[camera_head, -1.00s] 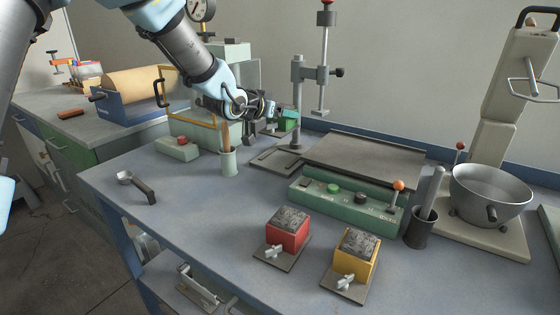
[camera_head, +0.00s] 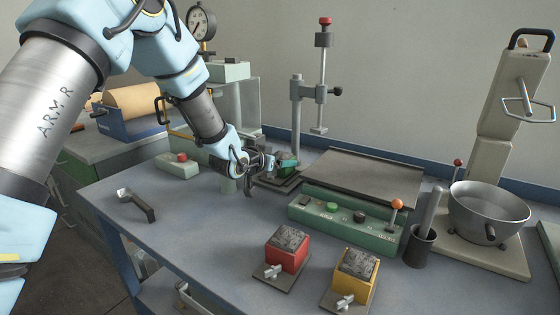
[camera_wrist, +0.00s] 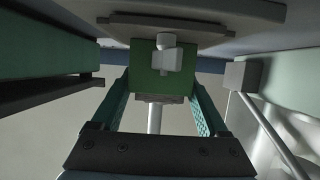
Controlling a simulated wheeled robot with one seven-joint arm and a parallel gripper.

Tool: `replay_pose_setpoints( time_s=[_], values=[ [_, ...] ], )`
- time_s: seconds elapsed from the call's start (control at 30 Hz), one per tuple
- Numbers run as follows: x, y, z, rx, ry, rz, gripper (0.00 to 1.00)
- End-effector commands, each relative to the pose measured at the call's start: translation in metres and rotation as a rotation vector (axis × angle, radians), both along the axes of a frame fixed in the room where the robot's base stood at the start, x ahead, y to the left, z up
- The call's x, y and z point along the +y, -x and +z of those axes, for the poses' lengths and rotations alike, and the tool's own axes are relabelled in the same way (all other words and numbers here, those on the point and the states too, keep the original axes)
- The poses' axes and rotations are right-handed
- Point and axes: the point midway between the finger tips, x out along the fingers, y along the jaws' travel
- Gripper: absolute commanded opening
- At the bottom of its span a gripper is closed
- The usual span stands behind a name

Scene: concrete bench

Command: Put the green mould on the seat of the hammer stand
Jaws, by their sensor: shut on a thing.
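The green mould (camera_wrist: 147,83) sits between the two fingers of my gripper (camera_wrist: 160,105) in the wrist view, with its pale wing clamp facing the camera. In the head view my gripper (camera_head: 280,162) is shut on it, low at the foot of the hammer stand (camera_head: 297,115). Part of the mould (camera_head: 288,171) shows just left of the post. The stand's seat is mostly hidden by the gripper and mould, and I cannot tell whether the mould touches it. The hammer (camera_head: 321,75) with its red knob is raised above and to the right.
A flat grey plate (camera_head: 365,176) and a green control box (camera_head: 345,221) lie right of the gripper. Red (camera_head: 287,257) and yellow (camera_head: 355,275) moulds stand in front. A scoop (camera_head: 140,203) lies left. A mixing bowl (camera_head: 490,211) is at right.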

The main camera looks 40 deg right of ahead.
Motion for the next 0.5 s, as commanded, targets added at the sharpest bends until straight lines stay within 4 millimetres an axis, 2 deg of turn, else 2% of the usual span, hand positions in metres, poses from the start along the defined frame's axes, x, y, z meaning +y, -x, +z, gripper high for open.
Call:
replay_pose_setpoints(
  time_s=[0.13,0.17,0.37,0.5],
  values=[
    [-0.0008,-0.0005,-0.0013,-0.001,0.005,0.0,0.0],
    [0.0002,-0.0002,-0.0035,0.001,-0.001,0.0,0.78],
    [0.0002,-0.0003,-0.0024,0.001,-0.001,0.0,1.0],
    [0.0002,-0.0003,-0.0024,0.001,-0.001,0.0,1.0]
  ],
)
